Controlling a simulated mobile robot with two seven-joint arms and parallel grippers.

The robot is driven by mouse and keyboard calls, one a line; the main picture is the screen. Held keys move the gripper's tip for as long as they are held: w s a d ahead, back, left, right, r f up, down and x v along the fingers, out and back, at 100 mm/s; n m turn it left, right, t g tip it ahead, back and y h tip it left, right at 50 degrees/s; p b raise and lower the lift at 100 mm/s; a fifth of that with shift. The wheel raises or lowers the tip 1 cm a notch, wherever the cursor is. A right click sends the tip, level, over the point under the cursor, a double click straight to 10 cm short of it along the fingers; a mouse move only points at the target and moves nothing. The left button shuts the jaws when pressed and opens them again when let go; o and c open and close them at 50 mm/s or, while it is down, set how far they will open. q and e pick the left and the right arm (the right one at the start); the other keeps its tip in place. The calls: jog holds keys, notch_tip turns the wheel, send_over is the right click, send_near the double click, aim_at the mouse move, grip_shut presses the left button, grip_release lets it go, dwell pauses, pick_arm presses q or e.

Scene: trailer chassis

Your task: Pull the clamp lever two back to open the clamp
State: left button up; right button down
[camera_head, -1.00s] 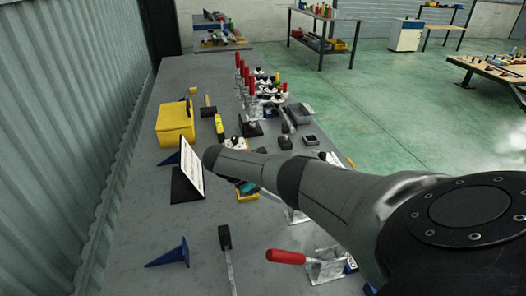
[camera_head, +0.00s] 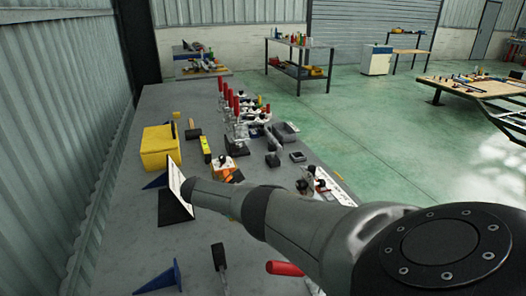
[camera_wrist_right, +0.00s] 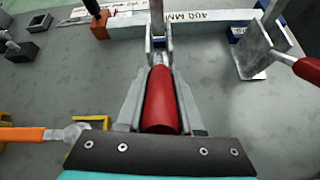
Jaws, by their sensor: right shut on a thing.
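In the right wrist view, my right gripper (camera_wrist_right: 160,88) is shut on the red grip of a clamp lever (camera_wrist_right: 160,102). The grip lies lengthwise between the two grey fingers. Its metal clamp linkage (camera_wrist_right: 158,45) rises just beyond the fingertips. A second red-handled clamp (camera_wrist_right: 252,52) stands to the right, apart from the gripper. In the head view, my right arm crosses the bench and hides the right gripper. A red handle (camera_head: 285,268) shows below the arm; I cannot tell which clamp it belongs to. My left gripper is not in view.
The grey bench (camera_head: 215,270) carries a yellow box (camera_head: 160,147), several red-handled clamps (camera_head: 236,105) and a blue stand (camera_head: 165,279). In the wrist view, an orange-handled tool (camera_wrist_right: 25,134) lies left of the gripper, and a white-marked bar (camera_wrist_right: 195,18) lies beyond it.

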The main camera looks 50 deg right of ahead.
jog(key=c, duration=0.5)
grip_release()
jog(key=shift+f, duration=0.1)
jog(key=shift+c, duration=0.2)
jog(key=shift+a, duration=0.1)
jog(key=v, duration=1.5)
jog(key=shift+b, duration=0.45)
jog(key=shift+a, duration=0.1)
